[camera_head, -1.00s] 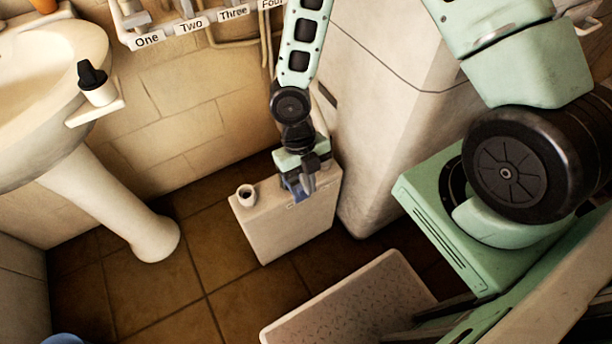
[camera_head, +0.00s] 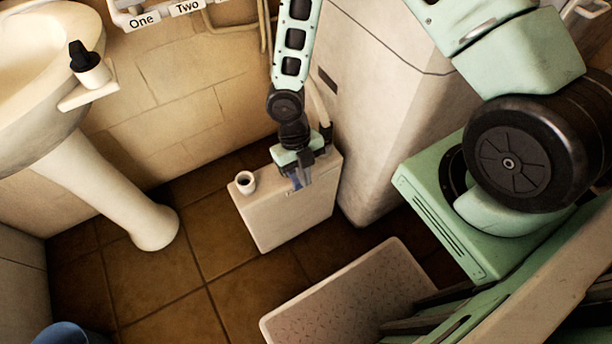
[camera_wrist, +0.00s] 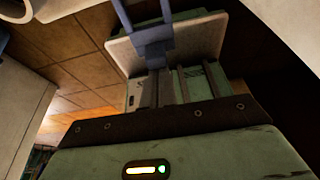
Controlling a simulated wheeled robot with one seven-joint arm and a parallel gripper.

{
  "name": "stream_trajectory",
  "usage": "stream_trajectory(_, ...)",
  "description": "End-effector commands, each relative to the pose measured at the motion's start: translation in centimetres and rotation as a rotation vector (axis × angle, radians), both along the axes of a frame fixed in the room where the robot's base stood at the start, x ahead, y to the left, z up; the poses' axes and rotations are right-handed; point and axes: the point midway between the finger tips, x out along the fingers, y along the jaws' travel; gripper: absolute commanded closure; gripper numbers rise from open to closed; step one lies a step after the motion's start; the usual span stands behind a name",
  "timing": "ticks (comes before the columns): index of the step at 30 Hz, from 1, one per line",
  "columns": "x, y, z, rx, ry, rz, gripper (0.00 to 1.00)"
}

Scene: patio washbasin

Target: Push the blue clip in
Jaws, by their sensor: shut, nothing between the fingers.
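My gripper (camera_head: 299,181) points down at the front top edge of the pale box (camera_head: 290,217) on the floor. A small blue patch shows at the fingertips in the head view. I cannot tell the blue clip apart from the fingers there, nor whether they touch it.
An open round neck (camera_head: 245,182) stands up at the left of the box top. A pale pillar (camera_head: 380,130) stands close on the right, and a pale mat (camera_head: 350,290) lies in front. The washbasin pedestal (camera_head: 120,200) is at left, with clear tiles between.

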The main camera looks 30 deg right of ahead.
Motion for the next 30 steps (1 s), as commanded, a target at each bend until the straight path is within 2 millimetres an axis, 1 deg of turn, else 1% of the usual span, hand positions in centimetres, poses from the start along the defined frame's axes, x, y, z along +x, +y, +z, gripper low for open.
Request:
stream_trajectory(5,0.2,0.0,0.1,0.0,0.0,-0.001,1.0)
stream_trajectory(12,3.4,0.1,0.3,0.001,-0.001,-0.003,1.0)
stream_trajectory(15,4.1,0.0,0.1,0.0,-0.001,-0.002,1.0)
stream_trajectory(26,4.5,0.0,0.0,0.002,-0.008,-0.002,1.0)
stream_trajectory(30,4.2,0.5,0.0,0.002,-0.008,-0.001,1.0)
